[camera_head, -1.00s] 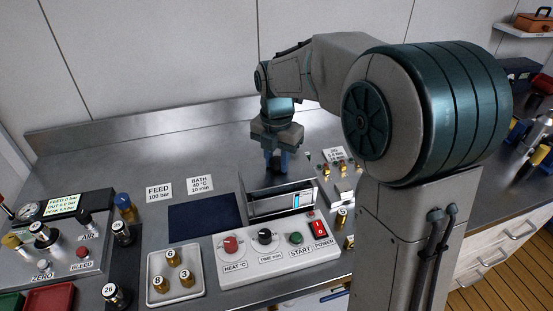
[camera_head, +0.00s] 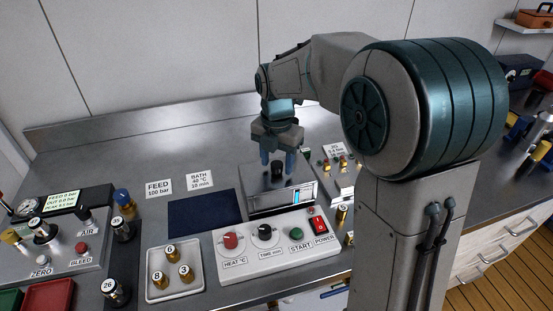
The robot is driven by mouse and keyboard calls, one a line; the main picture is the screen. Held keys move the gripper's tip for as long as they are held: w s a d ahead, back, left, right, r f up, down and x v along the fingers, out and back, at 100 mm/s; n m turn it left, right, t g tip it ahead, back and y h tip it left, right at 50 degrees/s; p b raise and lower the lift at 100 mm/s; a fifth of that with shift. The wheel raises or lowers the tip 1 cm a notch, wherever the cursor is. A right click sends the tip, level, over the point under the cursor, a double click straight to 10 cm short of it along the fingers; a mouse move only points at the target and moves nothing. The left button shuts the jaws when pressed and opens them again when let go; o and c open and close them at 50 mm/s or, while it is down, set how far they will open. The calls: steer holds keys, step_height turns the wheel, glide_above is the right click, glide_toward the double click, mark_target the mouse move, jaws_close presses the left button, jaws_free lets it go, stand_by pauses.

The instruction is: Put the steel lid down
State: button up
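The steel lid (camera_head: 262,181) lies flat on top of the bath box (camera_head: 262,203), behind the white control panel. Its black knob (camera_head: 278,169) stands up in the middle. My gripper (camera_head: 278,159) is above the lid, pointing down. Its two blue fingers are spread apart, one on each side of the knob, with a visible gap between them. The fingers look clear of the knob, though the contact is small to see. Part of the lid's far edge is hidden behind the fingers.
The control panel (camera_head: 275,250) with knobs and a red switch stands in front of the box. A dark blue mat (camera_head: 204,213) lies left of it. A white tray (camera_head: 174,291) holds several brass weights. A valve block (camera_head: 340,178) stands close on the right.

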mark_target(277, 164)
steer(key=shift+r+p, duration=0.45)
steer(key=shift+r, duration=0.15)
step_height(277, 164, up, 11)
steer(key=s+d+f+m+t, duration=0.1)
steer(key=s+d+f+m, duration=0.2)
steer(key=s+m, duration=0.3)
steer(key=s+d+f+m+t, duration=0.1)
steer(key=s+d+f+m, duration=0.2)
steer(key=s+m, duration=0.4)
steer(key=s+d+f+m+t, duration=0.1)
steer(key=s+d+f+m, duration=0.2)
steer(key=s+m, duration=0.4)
steer(key=shift+d+f+m, duration=0.4)
steer(key=shift+m, duration=4.2)
